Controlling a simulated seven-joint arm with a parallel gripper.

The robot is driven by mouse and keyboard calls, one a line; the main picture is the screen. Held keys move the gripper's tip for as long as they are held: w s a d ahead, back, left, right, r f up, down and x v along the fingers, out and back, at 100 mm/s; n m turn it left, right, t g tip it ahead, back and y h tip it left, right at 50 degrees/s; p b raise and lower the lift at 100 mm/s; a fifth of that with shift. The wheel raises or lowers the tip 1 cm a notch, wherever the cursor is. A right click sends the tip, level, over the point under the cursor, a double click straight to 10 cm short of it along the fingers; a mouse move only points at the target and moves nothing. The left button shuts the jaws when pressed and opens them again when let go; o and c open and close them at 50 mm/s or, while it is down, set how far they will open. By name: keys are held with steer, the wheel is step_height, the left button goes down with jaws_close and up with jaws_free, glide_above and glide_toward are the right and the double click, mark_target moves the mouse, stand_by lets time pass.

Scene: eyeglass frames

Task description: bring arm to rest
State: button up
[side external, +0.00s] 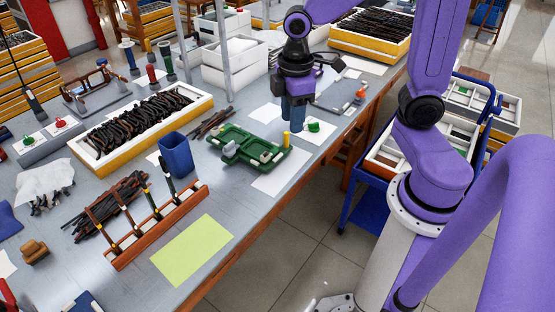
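My purple arm reaches in from the right.
An orange-edged tray of dark eyeglass frames (90,172) stands at left. A blue bin (176,153) and a brown rack (165,222) stand nearer. A yellow-green sheet (192,250) lies flat by the table's front edge. A blue cart (372,208) with white bins stands at right.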

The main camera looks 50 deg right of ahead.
steer(key=s+a+n, duration=0.1)
steer(key=s+a, duration=0.1)
steer(key=s, duration=1.3)
steer(key=shift+s+r, duration=0.2)
steer(key=shift+r, duration=0.05)
